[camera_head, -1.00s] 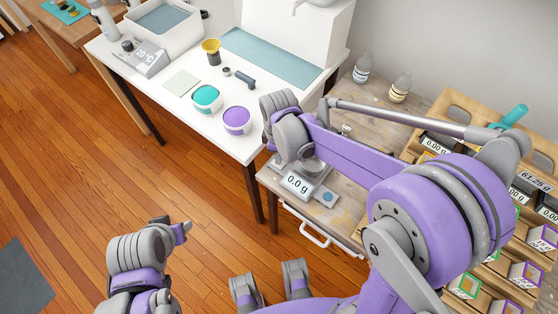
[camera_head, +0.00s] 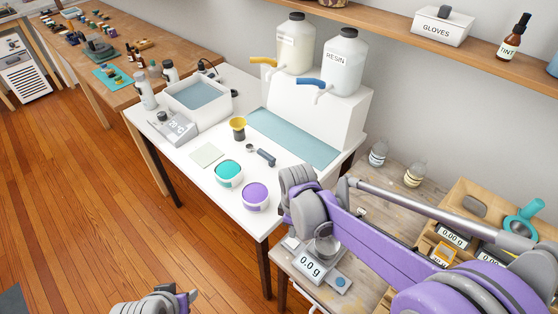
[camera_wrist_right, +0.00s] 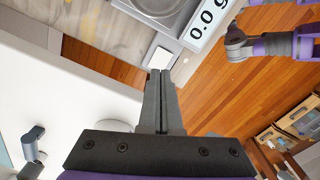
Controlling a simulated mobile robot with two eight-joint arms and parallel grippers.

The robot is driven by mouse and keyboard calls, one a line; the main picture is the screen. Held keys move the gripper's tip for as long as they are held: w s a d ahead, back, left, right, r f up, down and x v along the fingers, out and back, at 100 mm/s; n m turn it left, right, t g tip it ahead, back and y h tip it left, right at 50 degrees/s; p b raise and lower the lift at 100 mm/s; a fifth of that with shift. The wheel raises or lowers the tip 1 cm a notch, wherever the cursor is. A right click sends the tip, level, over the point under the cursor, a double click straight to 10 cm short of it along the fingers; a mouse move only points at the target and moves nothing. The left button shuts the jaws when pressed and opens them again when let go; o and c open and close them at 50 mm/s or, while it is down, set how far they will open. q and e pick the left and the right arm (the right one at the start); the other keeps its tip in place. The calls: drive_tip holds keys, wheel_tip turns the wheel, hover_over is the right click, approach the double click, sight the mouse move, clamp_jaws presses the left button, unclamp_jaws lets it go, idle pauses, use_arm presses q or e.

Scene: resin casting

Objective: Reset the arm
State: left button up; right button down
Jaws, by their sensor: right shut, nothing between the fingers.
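My right gripper (camera_wrist_right: 161,80) is shut and empty; its two dark fingers lie together in the right wrist view. In the head view, my right arm reaches in from the lower right, and its wrist hides the fingertips. The wrist is above the area between the white table (camera_head: 215,215) and the scale (camera_head: 312,264), which reads 0.0 g. In the right wrist view, the scale (camera_wrist_right: 190,42) lies beyond the fingertips, apart from them. My left arm's end (camera_head: 165,303) shows at the bottom left of the head view, cut off by the edge; its finger state is unclear.
A teal cup (camera_head: 228,173) and a purple cup (camera_head: 256,196) stand on the white table, near a yellow-topped cup (camera_head: 237,127). Resin jugs (camera_head: 345,64) stand behind. Two bottles (camera_head: 414,174) and a wooden rack (camera_head: 470,190) are at right. Floor is open at left.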

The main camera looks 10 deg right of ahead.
drive_tip(key=s+d+r+m+t+p, duration=0.1)
drive_tip(key=s+d+r+m+t, duration=0.1)
drive_tip(key=s+m, duration=0.4)
drive_tip(key=s+d+r+m+t+p, duration=0.2)
drive_tip(key=s+d+r+m+t, duration=0.1)
drive_tip(key=s+r+m, duration=0.3)
drive_tip(key=shift+s+d+r, duration=0.3)
drive_tip(key=shift+s+d, duration=0.5)
drive_tip(key=shift+s, duration=0.25)
